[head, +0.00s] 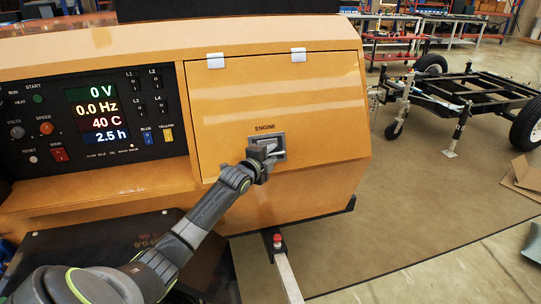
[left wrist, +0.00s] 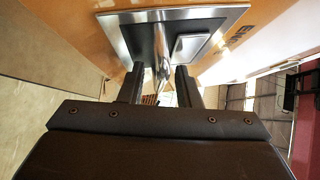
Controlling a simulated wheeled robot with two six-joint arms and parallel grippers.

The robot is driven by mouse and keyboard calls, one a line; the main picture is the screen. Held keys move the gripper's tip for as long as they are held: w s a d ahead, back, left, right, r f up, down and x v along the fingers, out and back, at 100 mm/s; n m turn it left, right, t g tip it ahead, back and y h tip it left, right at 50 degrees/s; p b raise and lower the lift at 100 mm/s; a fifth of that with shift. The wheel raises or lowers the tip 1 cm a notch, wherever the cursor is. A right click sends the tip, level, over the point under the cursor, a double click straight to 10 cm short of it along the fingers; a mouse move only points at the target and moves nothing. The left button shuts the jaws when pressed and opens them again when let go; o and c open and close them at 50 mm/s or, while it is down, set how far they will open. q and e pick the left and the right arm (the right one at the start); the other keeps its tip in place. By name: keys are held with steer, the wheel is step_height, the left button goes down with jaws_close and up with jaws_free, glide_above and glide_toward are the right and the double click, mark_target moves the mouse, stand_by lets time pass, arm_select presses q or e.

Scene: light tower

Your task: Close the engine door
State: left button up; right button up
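The engine door (head: 315,95) is an orange panel marked ENGINE, hung from two white hinges at its top edge, on the orange light tower housing. It looks flush or nearly flush with the housing; a small gap cannot be ruled out. Its metal latch (head: 279,155) sits low on the door and shows large in the left wrist view (left wrist: 118,24). My left gripper (head: 265,155) is at the latch. In the left wrist view its two fingers (left wrist: 159,86) are apart, with the silver latch handle (left wrist: 162,55) between them; neither finger clearly touches it. My right gripper is not in view.
A control panel (head: 105,120) with lit readouts and switches is left of the door. A metal outrigger bar (head: 288,279) with a red knob sticks out below. A black trailer frame (head: 470,92) stands at the back right. The floor between is clear.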

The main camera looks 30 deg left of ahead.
arm_select(q)
jaws_close()
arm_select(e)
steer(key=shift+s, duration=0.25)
